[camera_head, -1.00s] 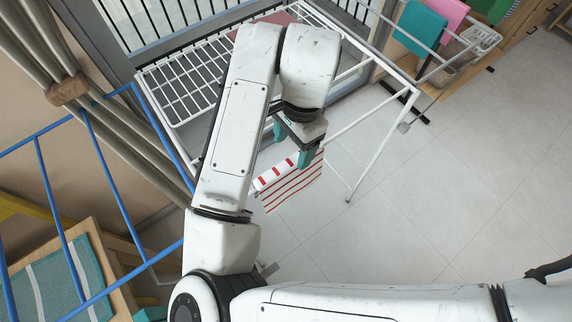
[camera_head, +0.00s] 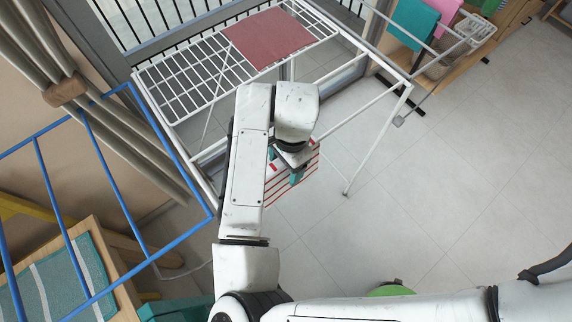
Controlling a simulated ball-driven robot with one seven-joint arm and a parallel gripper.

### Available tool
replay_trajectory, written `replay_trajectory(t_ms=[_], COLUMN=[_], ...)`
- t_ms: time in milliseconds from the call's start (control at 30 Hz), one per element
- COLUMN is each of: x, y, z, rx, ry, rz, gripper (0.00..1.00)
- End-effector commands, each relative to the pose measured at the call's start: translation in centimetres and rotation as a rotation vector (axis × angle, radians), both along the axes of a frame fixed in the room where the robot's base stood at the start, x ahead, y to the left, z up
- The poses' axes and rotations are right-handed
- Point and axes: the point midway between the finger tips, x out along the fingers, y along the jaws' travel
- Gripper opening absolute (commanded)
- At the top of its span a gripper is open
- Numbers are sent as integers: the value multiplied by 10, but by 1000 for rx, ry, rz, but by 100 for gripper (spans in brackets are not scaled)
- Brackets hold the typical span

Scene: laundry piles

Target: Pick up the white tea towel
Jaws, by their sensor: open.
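A white cloth with red stripes (camera_head: 303,178), which fits the white tea towel, hangs low at the front of a white drying rack (camera_head: 378,112). My arm and gripper cover part of it, and I cannot see what it hangs from. My gripper (camera_head: 284,166) points down right at the cloth, with its teal fingers open. One finger overlaps the cloth in the picture. I cannot tell whether it touches.
A dark red cloth (camera_head: 268,38) lies on the rack's top grid. Teal (camera_head: 413,24) and pink (camera_head: 451,14) cloths hang at the back right. A blue frame (camera_head: 196,190) stands at the left. A green round thing (camera_head: 390,290) is on the floor. The floor at right is clear.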

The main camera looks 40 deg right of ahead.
Motion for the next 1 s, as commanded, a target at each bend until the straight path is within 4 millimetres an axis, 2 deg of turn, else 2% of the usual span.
replay_trajectory(t_ms=[100,733,1000], x=[0,0,0], y=[0,0,0], z=[0,1,1], rx=[0,0,0], ry=[0,0,0], rz=[0,1,1], gripper=[69,9,7])
